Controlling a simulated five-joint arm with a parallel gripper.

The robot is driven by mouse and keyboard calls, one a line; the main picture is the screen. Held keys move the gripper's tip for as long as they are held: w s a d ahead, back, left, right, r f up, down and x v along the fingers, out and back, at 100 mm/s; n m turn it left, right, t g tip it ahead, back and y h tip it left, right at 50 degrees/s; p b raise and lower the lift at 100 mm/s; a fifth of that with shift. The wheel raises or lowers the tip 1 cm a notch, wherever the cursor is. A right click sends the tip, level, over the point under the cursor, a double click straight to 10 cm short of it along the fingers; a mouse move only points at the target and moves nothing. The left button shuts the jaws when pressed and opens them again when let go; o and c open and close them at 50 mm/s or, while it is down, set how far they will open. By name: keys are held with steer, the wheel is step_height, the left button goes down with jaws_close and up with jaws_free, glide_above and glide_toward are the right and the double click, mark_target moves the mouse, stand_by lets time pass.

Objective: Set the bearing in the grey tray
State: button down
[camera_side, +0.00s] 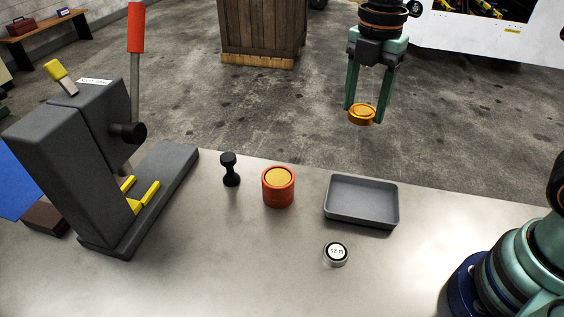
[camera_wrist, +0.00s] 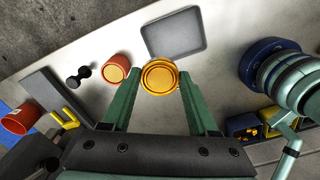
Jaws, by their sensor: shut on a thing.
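The bearing is an orange-gold ring (camera_side: 362,115), held between the fingertips of my gripper (camera_side: 365,109). My gripper is shut on it and points down, high above the worktop. In the wrist view the bearing (camera_wrist: 159,77) sits between the two green fingers. The grey tray (camera_side: 361,220) is a shallow rectangular tray on the worktop, and its visible inside is empty. In the side view the bearing appears above the tray, clearly apart from it. In the wrist view the tray (camera_wrist: 174,34) lies just beyond the bearing, which may cover part of its near edge.
An orange-red cup (camera_side: 278,194) with a yellowish top stands left of the tray. A black knobbed piece (camera_side: 230,170) stands beside it. A dark lever press (camera_side: 85,160) occupies the left. A wooden crate (camera_side: 262,28) stands behind.

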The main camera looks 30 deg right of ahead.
mark_target(361, 204)
steer(key=s+f, duration=0.1)
steer(key=f, duration=0.6)
steer(key=s+d+f, duration=0.1)
steer(key=f, duration=0.6)
steer(key=s+d+f, duration=0.1)
steer(key=f, duration=0.7)
steer(key=shift+s+d, duration=0.1)
steer(key=shift+d, duration=0.1)
steer(key=shift+f, duration=0.1)
steer(key=shift+c, duration=0.8)
jaws_free()
